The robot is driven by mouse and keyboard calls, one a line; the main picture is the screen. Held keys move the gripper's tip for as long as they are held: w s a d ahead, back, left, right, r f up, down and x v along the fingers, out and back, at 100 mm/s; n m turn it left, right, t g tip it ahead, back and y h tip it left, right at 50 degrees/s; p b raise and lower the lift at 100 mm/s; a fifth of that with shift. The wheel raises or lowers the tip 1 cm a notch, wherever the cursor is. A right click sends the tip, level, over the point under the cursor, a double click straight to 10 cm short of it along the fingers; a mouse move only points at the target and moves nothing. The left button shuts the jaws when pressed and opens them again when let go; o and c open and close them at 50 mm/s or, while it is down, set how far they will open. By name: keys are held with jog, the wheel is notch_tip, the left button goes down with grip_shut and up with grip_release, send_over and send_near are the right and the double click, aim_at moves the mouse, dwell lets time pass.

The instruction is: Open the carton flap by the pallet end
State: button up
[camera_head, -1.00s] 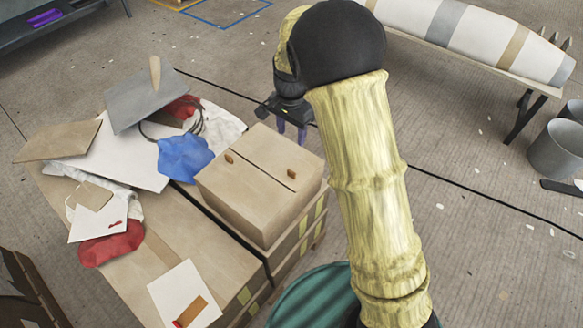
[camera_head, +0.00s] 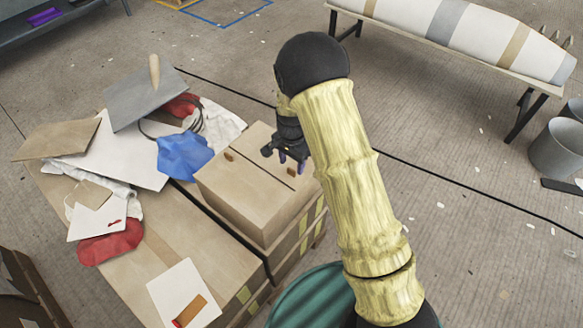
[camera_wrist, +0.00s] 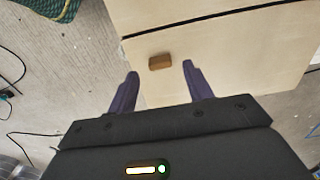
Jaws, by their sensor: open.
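The carton (camera_head: 245,195) is a closed tan box on top of the stacked boxes at the pallet end. A dark seam parts its two top flaps, and each flap has a small brown tab. The left tab (camera_head: 229,155) is clear in the head view; the right tab (camera_head: 291,171) is beside my gripper. Nothing is between the fingers.
Left of the carton lie a grey board (camera_head: 145,98), a blue cloth (camera_head: 184,155), red cloths and loose sheets. A teal ribbed drum (camera_head: 310,300) stands near front. A bench (camera_head: 450,50) with a white roll is at the back right. Floor right of the carton is open.

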jog(key=shift+f, duration=1.5)
grip_shut()
jog(key=shift+a+r, duration=0.1)
